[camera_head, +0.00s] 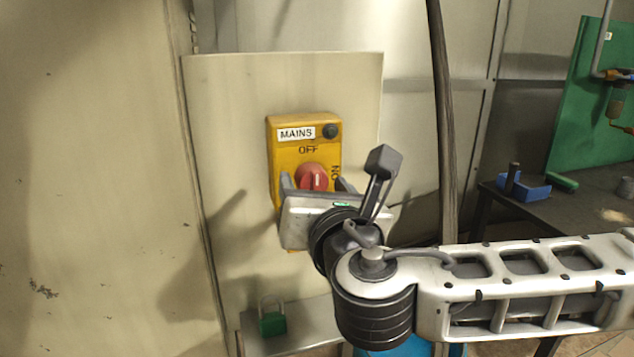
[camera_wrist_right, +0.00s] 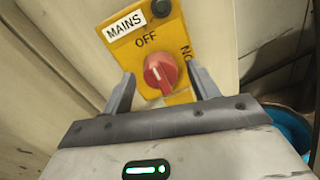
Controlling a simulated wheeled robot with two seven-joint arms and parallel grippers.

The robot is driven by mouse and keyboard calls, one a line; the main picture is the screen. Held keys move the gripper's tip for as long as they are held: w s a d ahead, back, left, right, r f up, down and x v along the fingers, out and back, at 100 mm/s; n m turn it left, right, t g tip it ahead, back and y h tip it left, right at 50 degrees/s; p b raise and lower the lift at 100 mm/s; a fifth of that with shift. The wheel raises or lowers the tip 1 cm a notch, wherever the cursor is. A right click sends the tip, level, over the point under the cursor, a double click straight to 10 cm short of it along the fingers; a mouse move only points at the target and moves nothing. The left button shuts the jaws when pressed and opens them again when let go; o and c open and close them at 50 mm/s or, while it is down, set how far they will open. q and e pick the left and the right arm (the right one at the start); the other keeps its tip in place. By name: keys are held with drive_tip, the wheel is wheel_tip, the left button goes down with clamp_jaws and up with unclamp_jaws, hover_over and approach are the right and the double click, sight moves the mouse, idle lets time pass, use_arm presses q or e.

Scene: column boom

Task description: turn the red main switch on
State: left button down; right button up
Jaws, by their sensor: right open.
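The red main switch (camera_head: 312,177) is a round knob on a yellow box (camera_head: 275,150) labelled MAINS, with OFF above the knob and ON to its right. The box is on a pale upright panel. My right gripper (camera_head: 315,184) is in front of the lower part of the box. Its fingers are open, one on each side of the knob; in the right wrist view the gripper (camera_wrist_right: 161,85) shows gaps beside the knob. My left gripper is not in view.
A green padlock (camera_head: 272,318) sits on a small ledge below the panel. A dark hanging cable (camera_head: 442,110) runs down right of the panel. A dark bench (camera_head: 560,208) with a blue object (camera_head: 524,190) stands at the right. A blue round thing (camera_head: 400,348) is low down.

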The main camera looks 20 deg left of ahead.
drive_tip(key=c, duration=1)
